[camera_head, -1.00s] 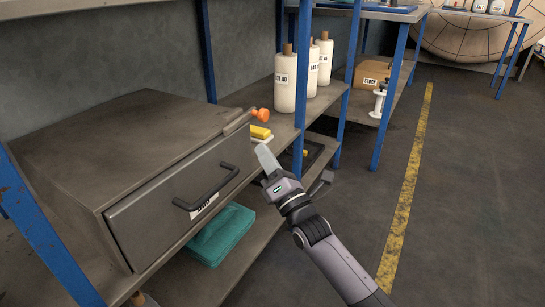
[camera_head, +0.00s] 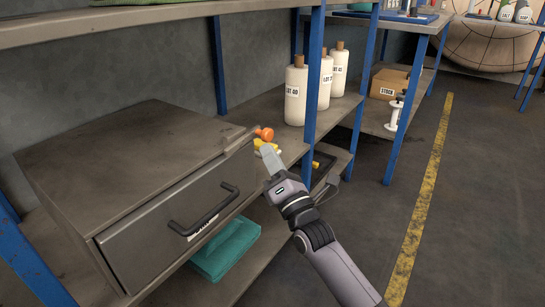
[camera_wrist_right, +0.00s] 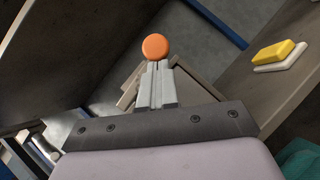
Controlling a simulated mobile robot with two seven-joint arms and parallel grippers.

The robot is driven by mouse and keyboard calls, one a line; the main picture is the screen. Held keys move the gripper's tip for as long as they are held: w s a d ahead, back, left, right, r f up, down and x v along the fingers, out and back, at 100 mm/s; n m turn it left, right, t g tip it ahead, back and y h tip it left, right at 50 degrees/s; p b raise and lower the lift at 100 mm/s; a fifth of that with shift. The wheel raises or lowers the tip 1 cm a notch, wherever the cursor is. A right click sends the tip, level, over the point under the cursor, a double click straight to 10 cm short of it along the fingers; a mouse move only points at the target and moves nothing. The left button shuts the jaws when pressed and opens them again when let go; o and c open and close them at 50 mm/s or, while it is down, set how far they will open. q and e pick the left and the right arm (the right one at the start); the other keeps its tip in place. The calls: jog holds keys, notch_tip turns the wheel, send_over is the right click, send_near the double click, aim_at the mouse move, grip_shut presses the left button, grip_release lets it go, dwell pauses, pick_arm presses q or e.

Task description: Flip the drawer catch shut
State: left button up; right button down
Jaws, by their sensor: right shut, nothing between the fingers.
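The drawer catch ends in an orange knob (camera_head: 264,134) at the far top corner of the grey metal drawer cabinet (camera_head: 130,150). Its grey lever lies along the top edge, partly hard to make out. My right gripper (camera_head: 268,152) is shut and empty, just in front of and below the knob. In the right wrist view the orange knob (camera_wrist_right: 155,47) shows right beyond the shut fingertips (camera_wrist_right: 157,68); I cannot tell whether they touch. My left gripper is not in view.
A yellow block on a white pad (camera_wrist_right: 277,54) lies on the shelf beside the cabinet. White bottles (camera_head: 296,92) stand farther back, near a blue post (camera_head: 315,80). The floor at right is clear.

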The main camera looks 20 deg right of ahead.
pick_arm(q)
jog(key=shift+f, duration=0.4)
pick_arm(e)
jog(key=shift+n+y, duration=0.3)
jog(key=shift+n, duration=0.1)
pick_arm(q)
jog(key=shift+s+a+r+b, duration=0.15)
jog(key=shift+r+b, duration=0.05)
jog(key=shift+b, duration=0.1)
pick_arm(e)
jog(key=shift+r+n, duration=0.1)
jog(key=shift+n, duration=0.2)
